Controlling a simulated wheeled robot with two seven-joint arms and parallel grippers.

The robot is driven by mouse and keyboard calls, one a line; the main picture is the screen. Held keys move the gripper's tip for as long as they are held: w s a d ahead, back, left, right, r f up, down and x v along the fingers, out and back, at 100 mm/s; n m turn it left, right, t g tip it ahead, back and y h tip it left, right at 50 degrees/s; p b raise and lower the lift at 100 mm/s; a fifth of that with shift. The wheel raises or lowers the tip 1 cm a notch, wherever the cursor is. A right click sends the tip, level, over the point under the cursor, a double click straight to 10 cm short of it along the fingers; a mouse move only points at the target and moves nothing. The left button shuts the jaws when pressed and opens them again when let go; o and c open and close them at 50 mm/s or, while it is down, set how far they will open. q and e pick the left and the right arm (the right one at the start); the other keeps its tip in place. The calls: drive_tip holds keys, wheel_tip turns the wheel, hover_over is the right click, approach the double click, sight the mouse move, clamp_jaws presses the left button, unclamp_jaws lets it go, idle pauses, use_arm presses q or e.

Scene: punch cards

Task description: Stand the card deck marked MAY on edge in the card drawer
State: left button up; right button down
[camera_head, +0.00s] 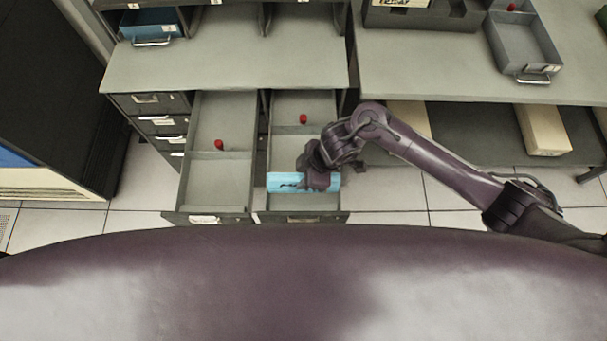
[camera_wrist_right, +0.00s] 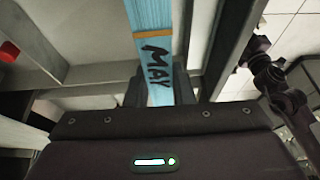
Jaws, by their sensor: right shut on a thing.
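The MAY card deck (camera_head: 284,184) is a light blue block in the head view, lying crosswise over the front part of the right-hand open drawer (camera_head: 300,214). In the right wrist view the deck (camera_wrist_right: 150,17) shows its black MAY lettering and an orange band. My right gripper (camera_head: 318,181) is shut on the deck from above, and its dark fingers also show in the right wrist view. The deck lies within the drawer's outline; whether it touches the drawer floor I cannot tell. My left gripper is in neither view.
A second open drawer (camera_head: 218,188) stands directly to the left, with a red knob (camera_head: 219,145) on its divider. Another red knob (camera_head: 303,119) is behind the deck. A grey desk (camera_head: 460,75) with a grey tray (camera_head: 524,45) stands at the right.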

drive_tip(key=shift+f+b, duration=1.65)
drive_tip(key=shift+f, duration=0.65)
drive_tip(key=c, duration=1.2)
unclamp_jaws()
drive_tip(key=shift+o, duration=0.2)
drive_tip(key=shift+d, duration=0.1)
drive_tip(key=v, duration=0.7)
drive_tip(key=shift+d+r, duration=0.1)
drive_tip(key=shift+r, duration=0.3)
